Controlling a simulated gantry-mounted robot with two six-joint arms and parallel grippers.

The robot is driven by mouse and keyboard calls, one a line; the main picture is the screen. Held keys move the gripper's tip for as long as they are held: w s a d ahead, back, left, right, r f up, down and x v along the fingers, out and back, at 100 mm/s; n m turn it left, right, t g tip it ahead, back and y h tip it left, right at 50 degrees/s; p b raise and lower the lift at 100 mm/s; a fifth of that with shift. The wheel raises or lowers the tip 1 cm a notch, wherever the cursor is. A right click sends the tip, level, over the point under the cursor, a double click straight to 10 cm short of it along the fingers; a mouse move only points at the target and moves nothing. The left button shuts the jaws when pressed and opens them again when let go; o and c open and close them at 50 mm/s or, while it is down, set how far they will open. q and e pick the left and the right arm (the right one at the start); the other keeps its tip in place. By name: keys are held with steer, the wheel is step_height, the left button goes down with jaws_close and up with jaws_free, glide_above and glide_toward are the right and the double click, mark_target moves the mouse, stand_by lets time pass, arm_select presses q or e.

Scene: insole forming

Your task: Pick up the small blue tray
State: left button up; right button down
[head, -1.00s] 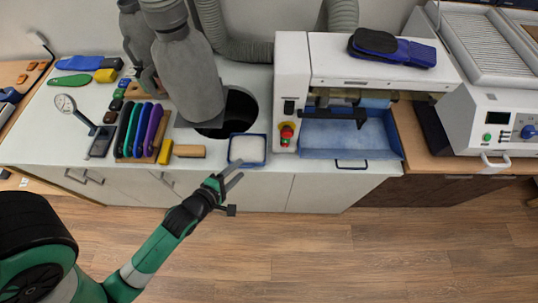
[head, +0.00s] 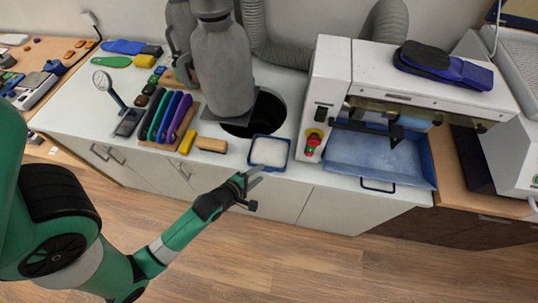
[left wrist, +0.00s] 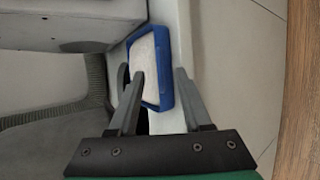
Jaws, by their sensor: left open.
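The small blue tray (head: 269,168) sits at the front edge of the white counter and holds a white, flat filling (head: 269,151). It also shows in the left wrist view (left wrist: 164,60), tilted in the picture, ahead of the fingers. My left gripper (head: 257,176) is open and empty at the tray's front side. In the left wrist view its fingers (left wrist: 160,76) lie either side of the tray's near-right wall, one over the white filling and one outside. I cannot tell whether they touch it. My right gripper is not in view.
The white machine (head: 330,85) stands right of the tray, with a larger blue tray (head: 375,160) under it. A wooden-handled brush (head: 211,145) and a rack of coloured tools (head: 168,118) lie to the left. A grey hose and dark hole (head: 262,112) are behind. The floor in front is clear.

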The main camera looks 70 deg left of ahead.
mark_target(264, 170)
arm_select(q)
steer(key=x, duration=0.4)
steer(key=shift+w+b, duration=0.25)
steer(key=shift+b, duration=0.15)
steer(key=shift+c, duration=0.3)
jaws_close()
stand_by(0.7)
